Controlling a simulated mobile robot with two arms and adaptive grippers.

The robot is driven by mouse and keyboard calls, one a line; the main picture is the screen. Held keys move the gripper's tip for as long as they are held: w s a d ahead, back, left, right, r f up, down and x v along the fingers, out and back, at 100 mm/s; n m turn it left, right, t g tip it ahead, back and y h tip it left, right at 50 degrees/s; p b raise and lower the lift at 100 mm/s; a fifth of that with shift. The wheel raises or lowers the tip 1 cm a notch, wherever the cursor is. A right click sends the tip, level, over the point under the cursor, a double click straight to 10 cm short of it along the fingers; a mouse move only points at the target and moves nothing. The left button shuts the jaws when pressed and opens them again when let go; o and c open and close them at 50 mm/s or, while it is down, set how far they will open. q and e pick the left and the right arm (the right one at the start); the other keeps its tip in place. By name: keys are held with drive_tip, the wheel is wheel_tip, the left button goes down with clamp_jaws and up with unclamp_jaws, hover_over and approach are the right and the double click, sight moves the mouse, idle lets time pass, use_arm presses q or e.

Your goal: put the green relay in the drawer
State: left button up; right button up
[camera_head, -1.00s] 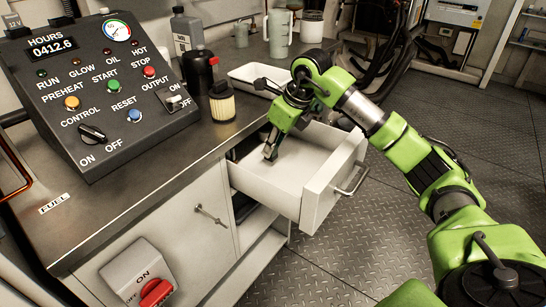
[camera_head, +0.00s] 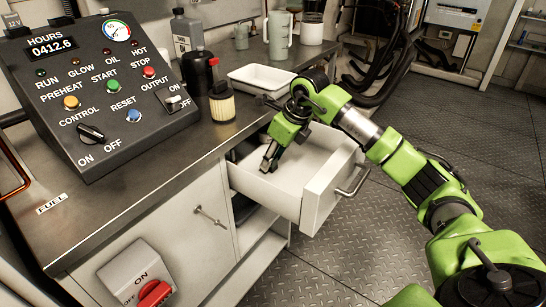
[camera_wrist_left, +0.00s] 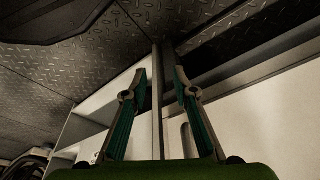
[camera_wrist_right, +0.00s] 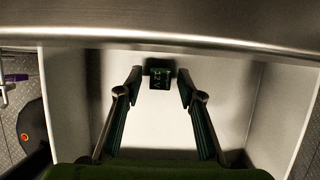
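The green relay (camera_wrist_right: 160,77) is a small dark block with "12V" lettering. In the right wrist view it shows between the fingertips of my right gripper (camera_wrist_right: 160,83), with a narrow gap at each side. The fingers are open, inside the opened white drawer (camera_wrist_right: 125,100). In the head view my right gripper (camera_head: 268,163) points down into the drawer (camera_head: 320,195), and I cannot make out the relay there. Whether the relay touches the drawer floor is unclear. My left gripper (camera_wrist_left: 160,80) is open and empty, low beside pale cabinet panels; it is outside the head view.
The counter (camera_head: 140,175) carries a control panel (camera_head: 105,80), a white tray (camera_head: 262,79), a yellow-and-black filter (camera_head: 221,103) and dark bottles. The drawer's handle (camera_head: 354,182) sticks out over open patterned metal floor (camera_head: 400,240).

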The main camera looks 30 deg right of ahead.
drive_tip(key=shift+r, duration=0.1)
